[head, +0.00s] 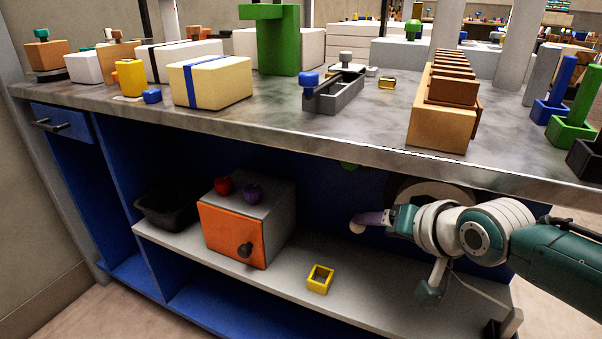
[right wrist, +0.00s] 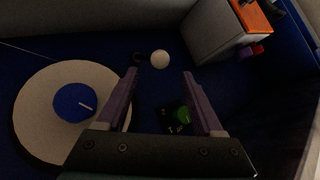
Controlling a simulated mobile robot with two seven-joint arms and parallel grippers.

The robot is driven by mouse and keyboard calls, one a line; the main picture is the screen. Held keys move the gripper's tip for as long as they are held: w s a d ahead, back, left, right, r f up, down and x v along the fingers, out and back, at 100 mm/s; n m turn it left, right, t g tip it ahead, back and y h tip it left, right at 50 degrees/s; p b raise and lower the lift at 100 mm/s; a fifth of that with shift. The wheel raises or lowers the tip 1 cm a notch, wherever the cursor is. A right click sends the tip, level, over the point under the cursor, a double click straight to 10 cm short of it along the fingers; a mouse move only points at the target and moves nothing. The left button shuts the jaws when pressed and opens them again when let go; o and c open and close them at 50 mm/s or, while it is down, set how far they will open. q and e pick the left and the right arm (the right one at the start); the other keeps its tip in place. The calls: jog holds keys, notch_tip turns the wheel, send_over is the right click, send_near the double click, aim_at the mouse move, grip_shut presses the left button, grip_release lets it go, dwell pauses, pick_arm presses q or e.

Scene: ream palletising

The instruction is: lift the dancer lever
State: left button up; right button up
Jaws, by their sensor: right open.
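The dancer lever shows in the right wrist view as a white ball (right wrist: 160,60) on a short dark arm (right wrist: 138,57), in front of the blue back panel. In the head view the white ball (head: 356,227) appears at the tip of my right gripper (head: 371,218). My right gripper, also in the right wrist view (right wrist: 160,78), is open. Its purple fingers point at the ball, which lies between their lines and just beyond the tips. No contact can be made out. My left gripper is not in view.
A pale reel with a blue hub (right wrist: 73,102) and a green button (right wrist: 182,115) are near the fingers. The orange-fronted box (head: 231,236) and a yellow square ring (head: 320,279) stand on the shelf (head: 285,292). The grey tabletop (head: 365,147) overhangs my gripper.

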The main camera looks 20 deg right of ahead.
pick_arm(q)
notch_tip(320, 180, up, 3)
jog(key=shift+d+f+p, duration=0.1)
jog(key=shift+p, duration=0.8)
pick_arm(e)
jog(key=v, duration=0.4)
jog(key=shift+s+r, duration=0.1)
